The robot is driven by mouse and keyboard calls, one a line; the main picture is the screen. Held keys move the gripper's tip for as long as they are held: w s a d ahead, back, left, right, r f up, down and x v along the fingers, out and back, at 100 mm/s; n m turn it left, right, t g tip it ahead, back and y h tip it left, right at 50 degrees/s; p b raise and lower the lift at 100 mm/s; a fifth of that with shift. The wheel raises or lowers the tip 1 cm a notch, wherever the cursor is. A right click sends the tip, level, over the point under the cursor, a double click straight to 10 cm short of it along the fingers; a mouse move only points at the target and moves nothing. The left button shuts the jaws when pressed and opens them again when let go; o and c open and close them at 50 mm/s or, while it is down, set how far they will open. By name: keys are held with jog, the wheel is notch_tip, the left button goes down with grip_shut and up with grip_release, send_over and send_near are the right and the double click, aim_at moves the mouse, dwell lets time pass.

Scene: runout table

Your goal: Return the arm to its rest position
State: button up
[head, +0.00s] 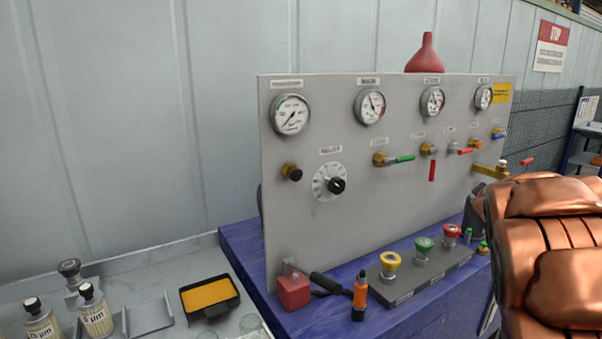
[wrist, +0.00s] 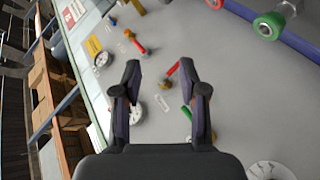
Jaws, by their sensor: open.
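My gripper (wrist: 160,78) is in the lower middle of the wrist view, its two dark fingers spread apart. It is open, and nothing is held between the fingers. It faces the grey panel (wrist: 235,120), with a small red-handled valve (wrist: 173,70) showing beyond the gap between the fingers. In the head view my copper-coloured arm (head: 555,240) fills the right edge, in front of the right end of the grey panel (head: 350,220). The arm hides part of that end, and the fingers are not clear there.
The panel carries several gauges (head: 291,115), valves and a dial (head: 330,182). Yellow (head: 390,261), green and red buttons stand before it on the blue table (head: 238,242), near an orange-black tool (head: 359,292). A black tray (head: 209,297) and bottles (head: 95,313) are at left. A red funnel (head: 426,55) is above.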

jog(key=s+a+f+m+g+y, duration=0.1)
jog(key=s+a+f+g, duration=0.3)
jog(key=s, duration=1.1)
jog(key=s+a+f+m+g+y, duration=0.2)
jog(key=s+a+f+g, duration=0.3)
jog(key=s+a, duration=0.8)
jog(key=s+a+f+m+g+y, duration=0.1)
jog(key=s+a+f+g+y, duration=0.2)
jog(key=s+a+f, duration=0.6)
jog(key=s+f+g, duration=0.1)
jog(key=s, duration=0.8)
jog(key=shift+a+m+g+y+p, duration=0.25)
jog(key=shift+m+g+y+p, duration=0.1)
jog(key=shift+m+g+y, duration=0.05)
